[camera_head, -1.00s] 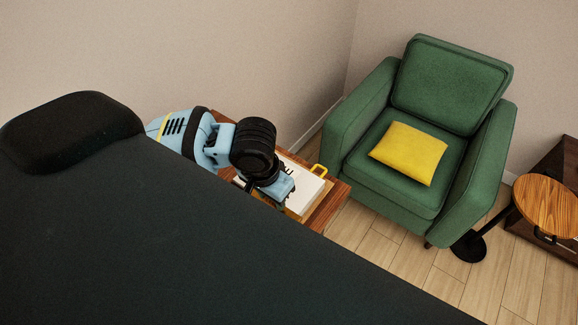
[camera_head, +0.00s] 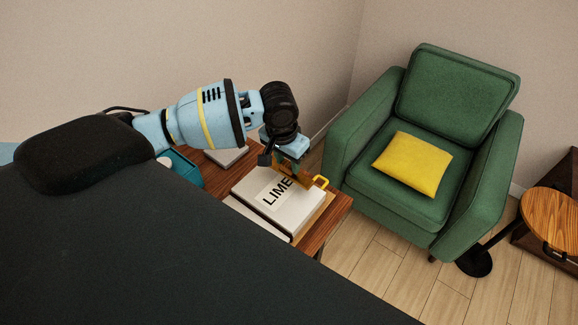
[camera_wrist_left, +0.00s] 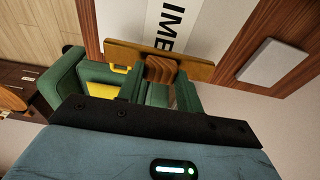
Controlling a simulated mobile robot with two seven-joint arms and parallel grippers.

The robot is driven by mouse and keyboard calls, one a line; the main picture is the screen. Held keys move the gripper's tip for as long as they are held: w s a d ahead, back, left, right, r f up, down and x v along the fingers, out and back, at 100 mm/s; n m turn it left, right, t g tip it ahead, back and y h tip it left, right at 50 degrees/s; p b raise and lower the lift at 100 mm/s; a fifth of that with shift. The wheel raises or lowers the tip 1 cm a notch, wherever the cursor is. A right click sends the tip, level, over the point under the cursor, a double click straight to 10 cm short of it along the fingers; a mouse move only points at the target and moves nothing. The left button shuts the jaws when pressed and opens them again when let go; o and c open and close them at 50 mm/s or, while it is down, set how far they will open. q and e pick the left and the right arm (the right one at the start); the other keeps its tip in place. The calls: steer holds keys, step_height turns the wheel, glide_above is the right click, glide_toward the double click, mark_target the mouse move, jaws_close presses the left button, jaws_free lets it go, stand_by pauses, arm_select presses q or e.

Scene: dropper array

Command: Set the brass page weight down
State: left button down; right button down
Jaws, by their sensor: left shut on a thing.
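The brass page weight (camera_wrist_left: 204,73) shows in the left wrist view as a long brass bar with a ribbed brown grip. My left gripper (camera_wrist_left: 159,92) is shut on this grip, with a finger on each side. In the head view the weight (camera_head: 304,182) is partly hidden under my left gripper (camera_head: 291,164), over the right end of a white book labelled "LIME" (camera_head: 255,190). I cannot tell whether the weight touches the book. My right gripper is not in view.
The book lies on a wooden table (camera_head: 315,240) beside other pale flat items. A teal object (camera_head: 185,169) is at the left. A green armchair (camera_head: 400,205) with a yellow cushion stands beyond the table.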

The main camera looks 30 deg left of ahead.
mark_target(287, 163)
arm_select(q)
steer(key=shift+w+a, duration=0.15)
steer(key=shift+w, duration=0.35)
steer(key=shift+f, duration=1.7)
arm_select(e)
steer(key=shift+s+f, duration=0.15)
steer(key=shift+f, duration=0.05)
arm_select(q)
steer(key=shift+s+f, duration=0.1)
steer(key=c, duration=0.9)
jaws_free()
steer(key=shift+f, duration=0.1)
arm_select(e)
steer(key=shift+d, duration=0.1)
arm_select(q)
steer(key=r, duration=0.3)
steer(key=s+r, duration=0.1)
steer(key=r, duration=0.3)
steer(key=r+p, duration=0.1)
steer(key=r, duration=0.3)
steer(key=shift+s+r, duration=0.15)
steer(key=shift+s, duration=0.15)
steer(key=shift+s+r, duration=0.1)
steer(key=shift+r, duration=0.35)
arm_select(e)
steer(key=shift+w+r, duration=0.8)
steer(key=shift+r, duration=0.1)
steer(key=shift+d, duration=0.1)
